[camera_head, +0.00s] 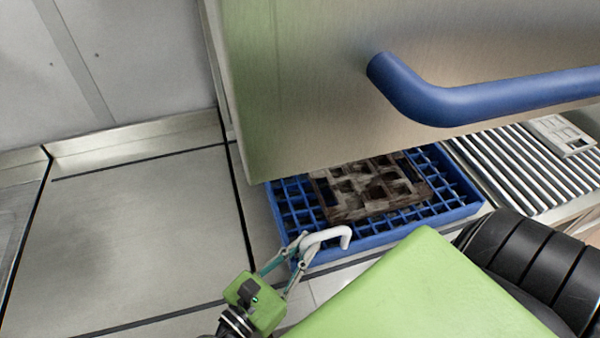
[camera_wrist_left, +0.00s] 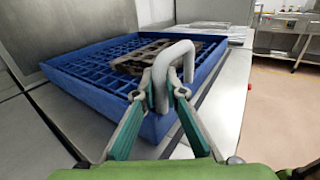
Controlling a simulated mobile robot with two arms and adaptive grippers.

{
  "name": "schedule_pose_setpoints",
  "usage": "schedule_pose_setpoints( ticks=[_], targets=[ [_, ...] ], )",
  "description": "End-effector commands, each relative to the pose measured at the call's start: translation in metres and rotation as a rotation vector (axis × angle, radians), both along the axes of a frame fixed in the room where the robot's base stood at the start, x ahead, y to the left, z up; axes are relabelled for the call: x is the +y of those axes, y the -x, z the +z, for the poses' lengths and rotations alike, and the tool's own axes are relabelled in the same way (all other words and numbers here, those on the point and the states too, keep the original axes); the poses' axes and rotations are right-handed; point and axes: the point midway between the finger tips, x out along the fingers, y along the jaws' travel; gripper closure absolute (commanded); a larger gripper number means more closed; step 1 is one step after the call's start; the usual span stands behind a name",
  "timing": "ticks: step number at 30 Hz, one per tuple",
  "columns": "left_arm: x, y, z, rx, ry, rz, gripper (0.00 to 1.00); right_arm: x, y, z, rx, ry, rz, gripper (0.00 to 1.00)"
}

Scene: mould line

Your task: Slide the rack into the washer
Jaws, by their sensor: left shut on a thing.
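The blue rack (camera_head: 385,236) lies on the metal surface with its back part hidden by the washer hood (camera_head: 300,90). It also shows in the left wrist view (camera_wrist_left: 85,85). A brown, dirty mould (camera_head: 372,188) lies flat in the rack. A pale grey hooked handle (camera_head: 330,235) stands at the rack's near side; in the left wrist view it is a U-shaped bar (camera_wrist_left: 172,65). My left gripper (camera_head: 297,245) is shut on this handle. Its fingertips meet at the handle's foot in the left wrist view (camera_wrist_left: 170,95). My right gripper is not in view.
A blue bar handle (camera_head: 480,100) crosses the hood's front. A roller conveyor (camera_head: 520,165) runs at the right, with a light grey mould (camera_head: 561,134) on it. A bare metal table (camera_head: 150,230) lies free to the left of the rack.

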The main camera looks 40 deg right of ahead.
Motion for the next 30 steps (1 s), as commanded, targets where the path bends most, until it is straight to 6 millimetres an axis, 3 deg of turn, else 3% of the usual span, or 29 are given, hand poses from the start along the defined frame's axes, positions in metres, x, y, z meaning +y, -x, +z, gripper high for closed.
schedule_pose_setpoints(
  ticks=[4,5,6,22,26,30],
  targets=[
    [-0.002,0.003,-0.001,0.004,-0.001,-0.008,1.0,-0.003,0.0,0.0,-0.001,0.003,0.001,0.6],
    [-0.002,0.004,-0.001,0.004,0.0,-0.008,0.81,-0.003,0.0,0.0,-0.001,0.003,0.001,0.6],
    [-0.002,0.004,-0.001,0.004,0.0,-0.008,0.72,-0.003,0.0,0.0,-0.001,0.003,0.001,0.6],
    [0.003,0.002,-0.001,0.003,0.0,-0.003,0.72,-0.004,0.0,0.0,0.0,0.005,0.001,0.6],
    [0.018,0.006,-0.002,0.005,-0.002,-0.003,0.72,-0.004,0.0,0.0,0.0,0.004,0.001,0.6],
    [0.046,0.014,-0.003,0.008,-0.003,-0.002,0.72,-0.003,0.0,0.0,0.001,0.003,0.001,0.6]
  ],
)
